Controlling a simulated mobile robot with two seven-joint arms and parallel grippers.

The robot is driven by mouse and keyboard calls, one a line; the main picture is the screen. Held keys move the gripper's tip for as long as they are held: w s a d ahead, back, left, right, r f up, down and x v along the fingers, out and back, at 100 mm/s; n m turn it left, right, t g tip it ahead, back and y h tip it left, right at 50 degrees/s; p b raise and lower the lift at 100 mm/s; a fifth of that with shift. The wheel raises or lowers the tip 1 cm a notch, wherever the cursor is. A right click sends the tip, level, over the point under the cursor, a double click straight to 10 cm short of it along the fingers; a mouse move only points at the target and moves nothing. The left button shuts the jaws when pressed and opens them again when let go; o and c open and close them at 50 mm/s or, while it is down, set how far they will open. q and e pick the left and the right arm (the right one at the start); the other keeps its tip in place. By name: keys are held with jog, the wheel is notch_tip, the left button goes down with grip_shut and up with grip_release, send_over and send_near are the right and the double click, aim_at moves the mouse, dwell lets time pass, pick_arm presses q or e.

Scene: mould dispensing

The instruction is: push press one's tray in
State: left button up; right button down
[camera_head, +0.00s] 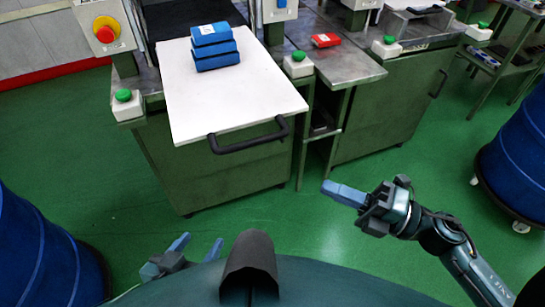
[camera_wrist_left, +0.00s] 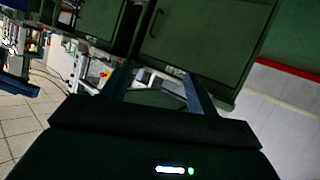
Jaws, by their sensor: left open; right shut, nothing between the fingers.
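Press one's tray (camera_head: 240,102) is a white plate pulled out toward me from the press at the upper left of the head view. It has a black handle (camera_head: 249,136) on its front edge. A stack of blue blocks (camera_head: 214,47) lies on its far part. My left gripper (camera_head: 197,243) is open and empty, low in front of the press and apart from the handle. Its fingers also show in the left wrist view (camera_wrist_left: 160,90), with green cabinets beyond them. My right gripper (camera_head: 327,186) is shut and empty, to the right of the tray and apart from it.
Green buttons on white boxes (camera_head: 123,104) flank the tray. A red emergency button (camera_head: 104,34) stands at the upper left. A red block (camera_head: 325,40) lies on the metal table to the right. Blue drums (camera_head: 518,150) stand at both sides. Green floor is clear before the press.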

jog(key=x, duration=0.4)
jog(key=w+p+x, duration=0.1)
jog(key=x, duration=0.3)
jog(key=w+d+p+x, duration=0.1)
jog(key=x, duration=0.3)
jog(key=shift+w+r, duration=0.25)
jog(key=shift+w, duration=0.05)
pick_arm(q)
jog(key=shift+d+g, duration=0.4)
pick_arm(e)
jog(key=shift+w, duration=0.15)
